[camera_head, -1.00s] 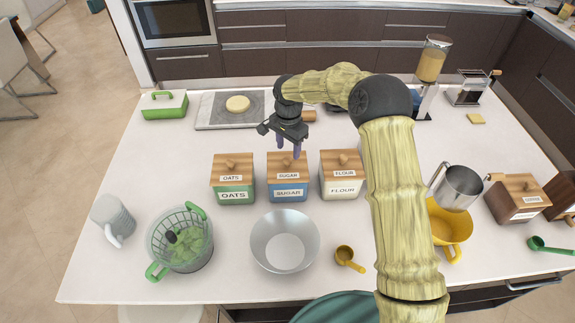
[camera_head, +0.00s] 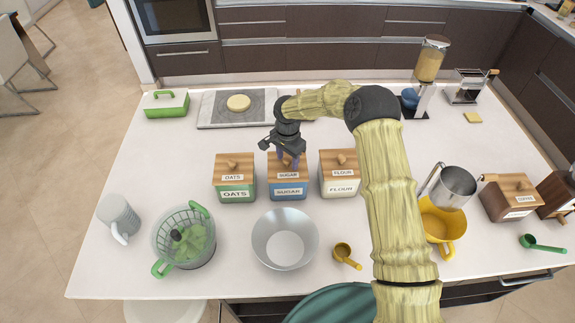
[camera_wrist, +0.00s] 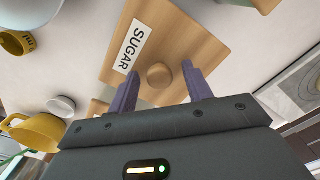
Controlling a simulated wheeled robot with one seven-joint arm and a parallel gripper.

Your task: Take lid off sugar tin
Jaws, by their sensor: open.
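The sugar tin (camera_head: 289,190) is blue with a wooden lid labelled SUGAR, and stands between the oats tin and the flour tin. Its lid (camera_head: 288,174) is on the tin. In the wrist view the lid (camera_wrist: 185,45) fills the middle, with a round wooden knob (camera_wrist: 159,75). My gripper (camera_head: 287,158) is above the lid, pointing down. Its two purple fingers (camera_wrist: 160,88) are apart, one on each side of the knob in the wrist view. I cannot tell whether the fingertips touch the lid. In the head view my fingers hide the knob.
The green oats tin (camera_head: 235,190) and white flour tin (camera_head: 340,187) stand close on either side. A metal bowl (camera_head: 285,240) is in front. A stone board (camera_head: 220,115) lies behind. Open counter (camera_head: 150,165) shows to the left of the tins.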

